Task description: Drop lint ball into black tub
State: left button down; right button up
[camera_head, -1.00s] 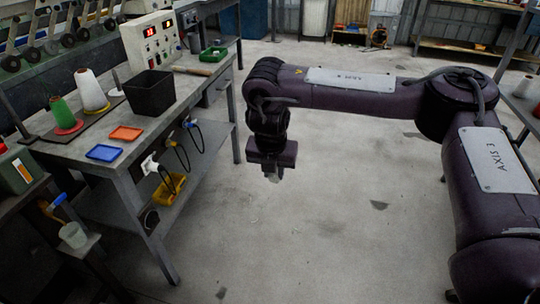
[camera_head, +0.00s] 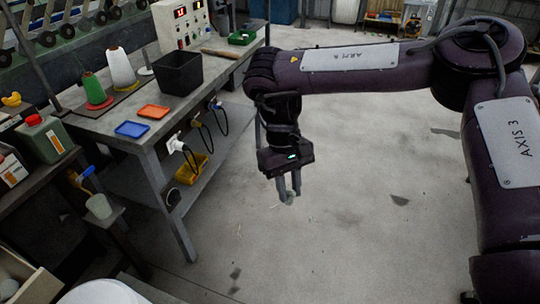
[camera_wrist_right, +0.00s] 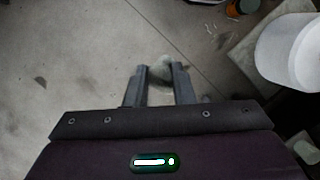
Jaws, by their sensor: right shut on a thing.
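My right gripper (camera_head: 289,196) points down over the open floor, to the right of the workbench. It is shut on a small grey lint ball (camera_head: 288,198). In the right wrist view the lint ball (camera_wrist_right: 161,72) sits between the two fingertips (camera_wrist_right: 160,78). The black tub (camera_head: 180,73) stands upright on the workbench, left of the gripper and apart from it. Its inside is mostly in shadow. My left gripper is not in view.
The workbench (camera_head: 200,95) holds a blue tray (camera_head: 131,129), an orange tray (camera_head: 154,111), thread cones and a control box (camera_head: 180,25). A green jug (camera_head: 45,140) stands at the left. A white round container (camera_head: 100,292) is at the bottom. The floor under the gripper is clear.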

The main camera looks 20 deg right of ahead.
aim_at(190, 92)
jog(key=i+l+u, duration=0.1)
jog(key=u, duration=0.75)
jog(key=i+l+u, duration=0.15)
jog(key=l+u, duration=0.2)
jog(key=l, duration=0.3)
jog(key=i+l+u, duration=0.1)
jog(key=l+u, duration=0.2)
jog(key=l, duration=0.4)
